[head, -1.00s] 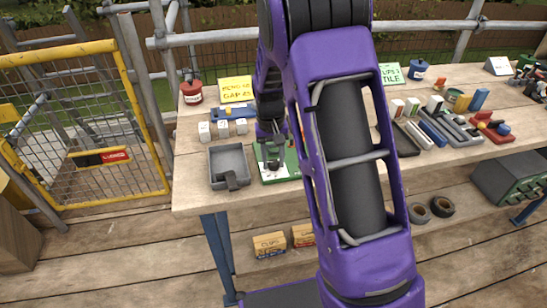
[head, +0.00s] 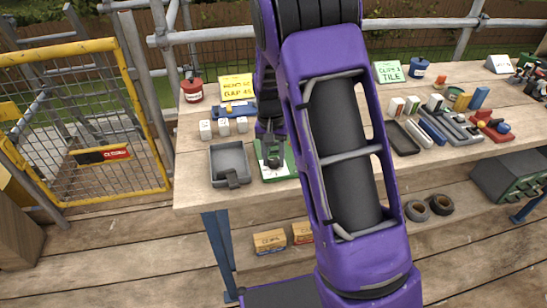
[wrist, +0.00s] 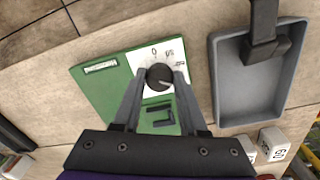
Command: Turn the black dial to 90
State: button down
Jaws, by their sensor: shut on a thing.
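The black dial (wrist: 159,74) is a round knob on a white scale plate, set on a green board (wrist: 97,88). The scale marks read 0 and further numbers to the right; they appear tilted and are partly hidden by a finger. My gripper (wrist: 159,85) is shut on the black dial, with one grey finger on each side of it. A pale mark shows on the knob, but its exact reading is unclear. In the head view the green board (head: 289,162) lies on the bench and my gripper (head: 272,158) is down over it, hiding most of the dial.
A grey tray (head: 229,148) with a dark handle-like piece at its front lies just left of the board. Several white blocks (head: 224,127) and a blue strip (head: 228,112) lie behind it. A yellow sign (head: 237,87) stands farther back. Bare bench lies in front of the board.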

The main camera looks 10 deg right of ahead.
aim_at(271, 161)
jog(key=shift+c, duration=2.2)
grip_release()
notch_tip(271, 161, up, 18)
jog(key=p, duration=0.2)
jog(key=shift+w+a+f, duration=0.15)
jog(key=shift+a+f, duration=0.05)
jog(key=shift+a, duration=0.1)
